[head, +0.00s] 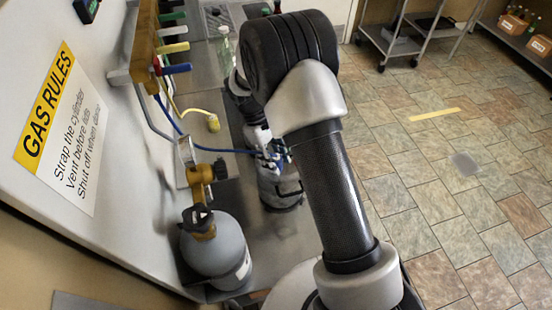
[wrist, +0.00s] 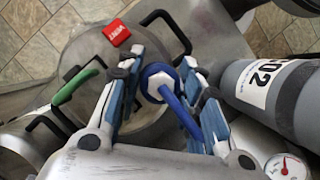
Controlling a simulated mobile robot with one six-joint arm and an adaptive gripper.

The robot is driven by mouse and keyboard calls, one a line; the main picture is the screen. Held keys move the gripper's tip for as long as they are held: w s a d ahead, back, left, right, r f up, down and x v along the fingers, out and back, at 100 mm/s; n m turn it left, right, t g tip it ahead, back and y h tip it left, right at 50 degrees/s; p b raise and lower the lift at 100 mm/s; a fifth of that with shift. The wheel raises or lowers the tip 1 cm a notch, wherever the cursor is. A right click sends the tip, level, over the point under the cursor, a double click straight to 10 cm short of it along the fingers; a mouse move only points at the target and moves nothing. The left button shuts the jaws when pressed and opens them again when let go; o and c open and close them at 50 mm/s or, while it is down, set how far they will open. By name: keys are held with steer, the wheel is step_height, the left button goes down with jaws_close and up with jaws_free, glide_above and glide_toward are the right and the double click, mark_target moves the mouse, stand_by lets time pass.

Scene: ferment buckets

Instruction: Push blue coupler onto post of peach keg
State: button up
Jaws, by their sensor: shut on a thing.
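My gripper (wrist: 160,76) has blue-padded fingers and is shut on the blue coupler (wrist: 162,84), which has a pale hex end and a blue hose running back toward the wrist. The coupler is over the lid of a metal keg (wrist: 92,50) with black handles and a red VENT tag (wrist: 117,32). The post under the coupler is hidden, so I cannot tell whether they touch. In the head view, my gripper (head: 268,155) is over the keg (head: 275,186) on the steel counter. No peach label can be read.
A grey CO2 cylinder (head: 217,250) stands near the keg, with a gauge (wrist: 286,168) in the wrist view. A yellow coupler (head: 213,123) lies on the counter behind. Coloured valves (head: 174,47) line the wall manifold. A green grip (wrist: 78,85) is left of my fingers.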

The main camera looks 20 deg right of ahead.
steer(key=shift+f, duration=0.65)
stand_by(1.4)
steer(key=o, duration=1.2)
steer(key=shift+o, duration=0.4)
steer(key=o, duration=0.6)
steer(key=shift+r+p, duration=2.75)
steer(key=shift+r, duration=1)
